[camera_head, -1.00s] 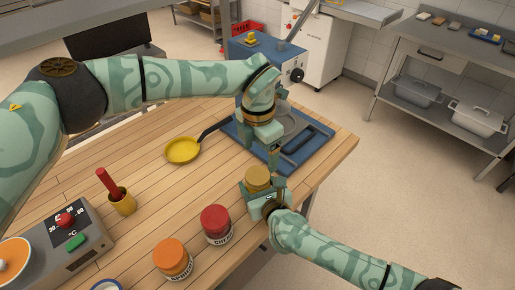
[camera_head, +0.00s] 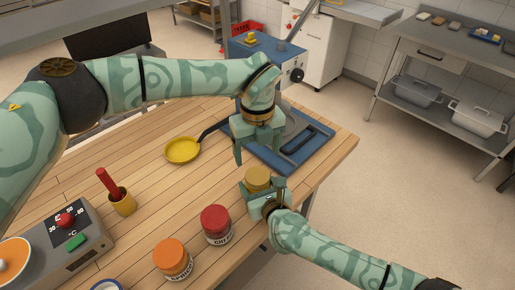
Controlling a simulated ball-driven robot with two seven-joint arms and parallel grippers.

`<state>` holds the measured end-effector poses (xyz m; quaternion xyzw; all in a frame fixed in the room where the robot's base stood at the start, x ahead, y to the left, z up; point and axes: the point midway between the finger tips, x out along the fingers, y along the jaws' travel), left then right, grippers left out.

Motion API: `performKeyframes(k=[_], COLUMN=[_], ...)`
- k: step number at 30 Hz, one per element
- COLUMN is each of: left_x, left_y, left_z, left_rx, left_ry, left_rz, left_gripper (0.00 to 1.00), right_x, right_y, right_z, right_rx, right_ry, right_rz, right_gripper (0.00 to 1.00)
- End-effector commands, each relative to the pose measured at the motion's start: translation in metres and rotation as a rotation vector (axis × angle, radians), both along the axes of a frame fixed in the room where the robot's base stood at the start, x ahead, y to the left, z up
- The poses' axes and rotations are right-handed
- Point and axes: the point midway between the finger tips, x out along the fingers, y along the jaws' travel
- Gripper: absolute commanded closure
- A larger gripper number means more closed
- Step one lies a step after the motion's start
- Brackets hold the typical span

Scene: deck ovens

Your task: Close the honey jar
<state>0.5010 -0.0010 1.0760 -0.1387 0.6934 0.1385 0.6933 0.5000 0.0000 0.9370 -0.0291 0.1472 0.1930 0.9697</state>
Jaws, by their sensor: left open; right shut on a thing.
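A jar with a gold-yellow lid (camera_head: 257,178) stands upright near the right edge of the wooden table; its label is hidden, so I cannot read whether it says honey. The lid sits on top of the jar; I cannot tell how tight it is. My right gripper (camera_head: 262,198) is shut on the jar body, below the lid, and covers most of it. My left gripper (camera_head: 257,156) is open and empty above and just behind the lid, its fingers spread to left and right, apart from the lid.
A red-lidded jar (camera_head: 216,224) and an orange-lidded jar (camera_head: 172,259) stand to the front left. A yellow pan (camera_head: 183,150), a yellow cup with a red-handled tool (camera_head: 122,201) and a blue machine (camera_head: 300,150) are on the table. The table's middle left is clear.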

Motion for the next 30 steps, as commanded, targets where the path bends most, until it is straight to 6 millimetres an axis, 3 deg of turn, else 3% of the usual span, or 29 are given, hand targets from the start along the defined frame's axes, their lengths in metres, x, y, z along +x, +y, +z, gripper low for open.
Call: performKeyframes(k=[15,21,29,30], left_x=[0.0,0.0,0.0,0.0], left_y=[0.0,0.0,0.0,0.0], left_z=[-0.067,-0.079,-0.079,-0.079], left_rx=[0.0,0.001,0.0,0.0], left_ry=[0.002,0.0,0.0,0.0], left_rz=[0.0,-0.001,-0.001,-0.001], left_gripper=[0.23,0.23,0.23,0.31], right_x=[0.0,0.0,0.0,0.0], right_y=[0.0,0.0,0.0,0.0], right_z=[0.0,0.0,0.0,0.0], right_rx=[0.0,0.0,0.0,0.0], right_ry=[0.0,0.0,0.0,0.0], right_rz=[0.001,0.001,0.001,0.001], right_gripper=[0.99,0.99,0.99,0.99])
